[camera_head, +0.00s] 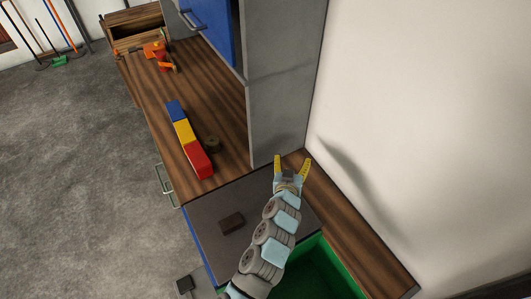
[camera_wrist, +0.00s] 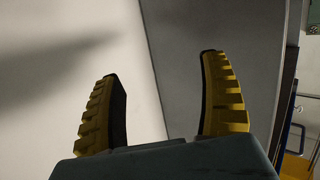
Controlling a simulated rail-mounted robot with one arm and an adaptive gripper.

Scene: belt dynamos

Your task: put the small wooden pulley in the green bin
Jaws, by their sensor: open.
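A small round brown thing (camera_head: 212,144), which looks like the wooden pulley, sits on the wooden worktop beside the yellow and red blocks in the head view. The green bin (camera_head: 322,275) is at the bottom, partly hidden by my arm; the part of its inside that shows looks empty. My gripper (camera_head: 292,161) is open and empty, right of and nearer than the pulley, by the grey cabinet's lower end.
A blue block (camera_head: 175,110), yellow block (camera_head: 184,132) and red block (camera_head: 198,160) form a row left of the pulley. A dark brown block (camera_head: 232,222) lies on the grey surface. The tall grey cabinet (camera_head: 283,100) rises right of the worktop (camera_head: 152,90). An orange tool (camera_head: 158,55) is at the far end.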

